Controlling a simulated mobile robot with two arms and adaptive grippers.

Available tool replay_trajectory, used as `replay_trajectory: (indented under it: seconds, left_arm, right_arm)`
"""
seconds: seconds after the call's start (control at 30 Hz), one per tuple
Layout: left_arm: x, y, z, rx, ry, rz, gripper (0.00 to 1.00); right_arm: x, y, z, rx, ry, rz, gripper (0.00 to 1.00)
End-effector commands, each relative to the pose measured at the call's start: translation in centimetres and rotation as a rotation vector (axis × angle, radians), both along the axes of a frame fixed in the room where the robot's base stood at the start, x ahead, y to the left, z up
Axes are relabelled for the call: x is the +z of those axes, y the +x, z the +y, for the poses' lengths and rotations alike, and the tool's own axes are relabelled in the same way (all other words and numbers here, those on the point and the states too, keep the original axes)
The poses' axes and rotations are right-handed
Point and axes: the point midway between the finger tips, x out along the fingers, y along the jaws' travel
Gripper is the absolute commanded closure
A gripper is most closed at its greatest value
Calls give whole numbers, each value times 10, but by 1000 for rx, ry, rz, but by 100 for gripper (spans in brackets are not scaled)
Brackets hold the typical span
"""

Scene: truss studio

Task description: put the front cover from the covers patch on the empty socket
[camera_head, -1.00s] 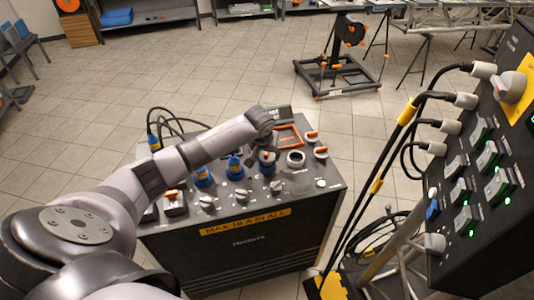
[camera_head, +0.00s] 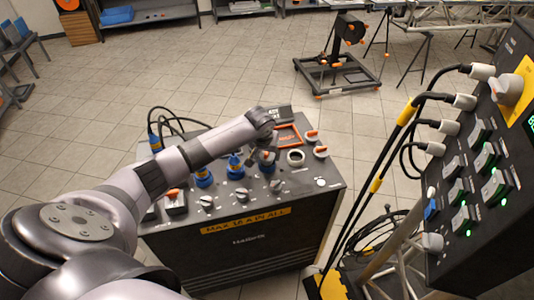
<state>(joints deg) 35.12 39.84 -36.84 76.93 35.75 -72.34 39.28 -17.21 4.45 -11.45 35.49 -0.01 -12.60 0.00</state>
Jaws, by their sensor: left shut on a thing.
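My left gripper (camera_head: 266,153) points down over the top of the dark power box, just left of the orange-framed covers patch (camera_head: 298,132). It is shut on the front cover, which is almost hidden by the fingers. A pale ring with a dark middle (camera_head: 296,158), which looks like the empty socket, is right of the gripper. My right gripper is not in view.
Orange-and-white fittings (camera_head: 320,152) stand right of the ring. More blue sockets (camera_head: 235,168) and several knobs (camera_head: 207,202) line the box. A switch panel (camera_head: 480,170) with black cables stands at the right.

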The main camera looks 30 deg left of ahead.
Motion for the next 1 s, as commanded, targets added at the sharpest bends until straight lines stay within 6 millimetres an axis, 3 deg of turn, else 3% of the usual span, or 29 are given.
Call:
replay_trajectory:
  seconds: [0.4, 0.43, 0.77, 1.0]
  left_arm:
    - [-7, 0, 0, 1, 0, 0, 74]
    - [-7, 0, 0, 1, -1, 0, 54]
    - [-7, 0, 0, 0, 0, 0, 32]
    - [-7, 0, 0, 0, 0, 0, 30]
  right_arm:
    - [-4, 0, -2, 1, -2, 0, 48]
    - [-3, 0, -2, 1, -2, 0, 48]
    - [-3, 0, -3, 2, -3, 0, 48]
    - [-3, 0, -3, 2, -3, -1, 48]
